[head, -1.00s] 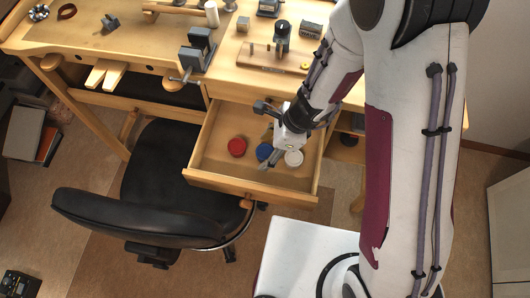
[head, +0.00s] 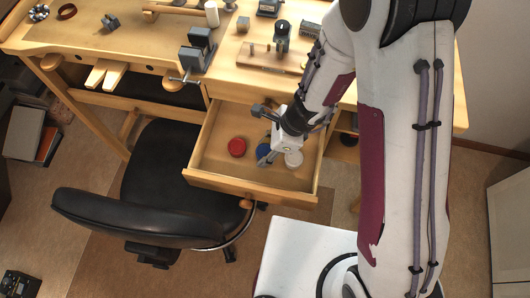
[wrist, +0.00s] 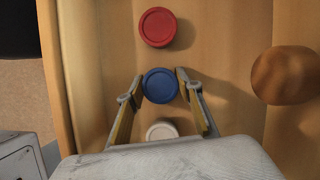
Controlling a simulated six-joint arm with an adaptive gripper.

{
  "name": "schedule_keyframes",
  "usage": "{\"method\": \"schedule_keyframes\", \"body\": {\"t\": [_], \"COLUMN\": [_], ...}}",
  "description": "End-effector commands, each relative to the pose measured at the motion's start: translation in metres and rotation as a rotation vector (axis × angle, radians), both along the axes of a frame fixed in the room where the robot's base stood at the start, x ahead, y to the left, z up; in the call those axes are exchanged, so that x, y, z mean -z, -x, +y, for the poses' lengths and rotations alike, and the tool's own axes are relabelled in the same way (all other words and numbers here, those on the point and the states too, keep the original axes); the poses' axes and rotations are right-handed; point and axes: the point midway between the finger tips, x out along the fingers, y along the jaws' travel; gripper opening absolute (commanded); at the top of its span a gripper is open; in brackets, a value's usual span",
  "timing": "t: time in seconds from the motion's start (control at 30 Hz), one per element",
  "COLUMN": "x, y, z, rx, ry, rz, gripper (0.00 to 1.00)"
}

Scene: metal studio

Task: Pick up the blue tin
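The blue tin (wrist: 160,86) is round and lies in the open drawer, between a red tin (wrist: 157,27) and a white tin (wrist: 161,131). In the head view my gripper partly hides the blue tin (head: 262,150). My gripper (wrist: 160,92) is open, with one finger on each side of the blue tin in the wrist view. Small gaps seem to show between the fingers and the tin; I cannot tell the exact height or whether either finger touches it. The red tin (head: 237,147) and white tin (head: 294,159) also show in the head view.
The drawer (head: 225,182) is pulled out below the wooden workbench (head: 140,60), its walls around the tins. A round wooden knob (wrist: 286,75) shows at right in the wrist view. A black chair (head: 150,215) stands left of the drawer.

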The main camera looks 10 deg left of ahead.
Motion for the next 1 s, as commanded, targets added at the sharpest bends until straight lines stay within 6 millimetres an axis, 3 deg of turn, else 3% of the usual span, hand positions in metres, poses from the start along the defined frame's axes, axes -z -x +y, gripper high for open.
{"method": "schedule_keyframes", "body": {"t": [0.57, 1.0], "x": [-0.003, -0.03], "y": [0.0, -0.001], "z": [0.0, 0.0], "rx": [0.001, 0.0], "ry": [-0.001, -0.001], "rz": [0.001, -0.003], "gripper": [0.14, 0.14]}}
